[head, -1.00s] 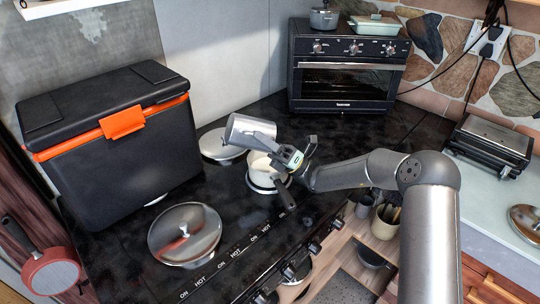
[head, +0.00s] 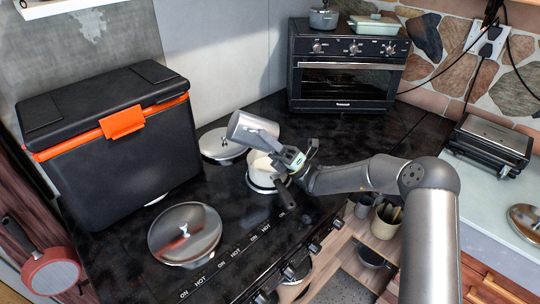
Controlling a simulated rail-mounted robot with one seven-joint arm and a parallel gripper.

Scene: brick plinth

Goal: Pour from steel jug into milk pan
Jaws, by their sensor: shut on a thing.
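The steel jug (head: 252,131) is a shiny metal cylinder in the head view, tilted, its bottom or mouth end unclear from here. My gripper (head: 284,155) is shut on the steel jug at its right side and holds it above the stove. The milk pan (head: 257,165) is small and cream-white, standing on a burner just below the jug, with a dark handle (head: 285,195) toward the front. The jug and gripper hide part of the pan. No stream of liquid can be made out.
A black cool box with an orange latch (head: 122,122) stands at left. Metal burner lids (head: 186,234) lie on the stovetop, one (head: 222,144) behind the jug. A toaster oven (head: 345,80) stands at the back, a grill (head: 491,146) at right.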

